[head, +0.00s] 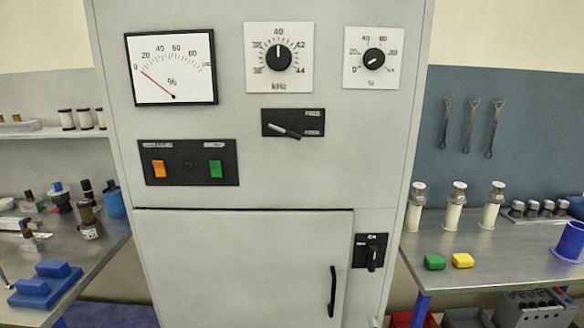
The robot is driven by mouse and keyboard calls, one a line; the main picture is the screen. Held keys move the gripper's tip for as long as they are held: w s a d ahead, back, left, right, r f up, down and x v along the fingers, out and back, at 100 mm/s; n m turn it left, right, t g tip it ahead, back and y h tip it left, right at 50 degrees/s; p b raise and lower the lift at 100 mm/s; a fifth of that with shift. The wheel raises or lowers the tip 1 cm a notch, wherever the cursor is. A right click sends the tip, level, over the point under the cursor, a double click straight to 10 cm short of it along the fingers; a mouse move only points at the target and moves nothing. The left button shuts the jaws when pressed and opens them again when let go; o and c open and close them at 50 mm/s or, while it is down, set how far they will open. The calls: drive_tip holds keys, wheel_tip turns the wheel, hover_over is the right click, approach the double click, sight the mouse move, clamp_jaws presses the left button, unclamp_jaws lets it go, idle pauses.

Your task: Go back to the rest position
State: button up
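My gripper and arm do not show in the head view. In front of me stands a grey cabinet (240,232) with a control panel. Its percent gauge (172,68) has the red needle near 0. The kHz knob (278,57) points up, near 40. The smaller percent knob (374,59) points to the lower left. A black lever switch (292,124) sits below the knobs, its handle slanting down to the right. An orange switch (159,169) and a green switch (215,169) sit at the left. The cabinet door looks closed, with a black handle (332,291).
A left bench (95,262) holds bottles and blue blocks (45,283). A right bench (490,252) holds white cylinders with metal tops (454,208), a green block (434,262), a yellow block (462,260) and a blue cup (572,240). A rotary switch (371,252) is beside the door.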

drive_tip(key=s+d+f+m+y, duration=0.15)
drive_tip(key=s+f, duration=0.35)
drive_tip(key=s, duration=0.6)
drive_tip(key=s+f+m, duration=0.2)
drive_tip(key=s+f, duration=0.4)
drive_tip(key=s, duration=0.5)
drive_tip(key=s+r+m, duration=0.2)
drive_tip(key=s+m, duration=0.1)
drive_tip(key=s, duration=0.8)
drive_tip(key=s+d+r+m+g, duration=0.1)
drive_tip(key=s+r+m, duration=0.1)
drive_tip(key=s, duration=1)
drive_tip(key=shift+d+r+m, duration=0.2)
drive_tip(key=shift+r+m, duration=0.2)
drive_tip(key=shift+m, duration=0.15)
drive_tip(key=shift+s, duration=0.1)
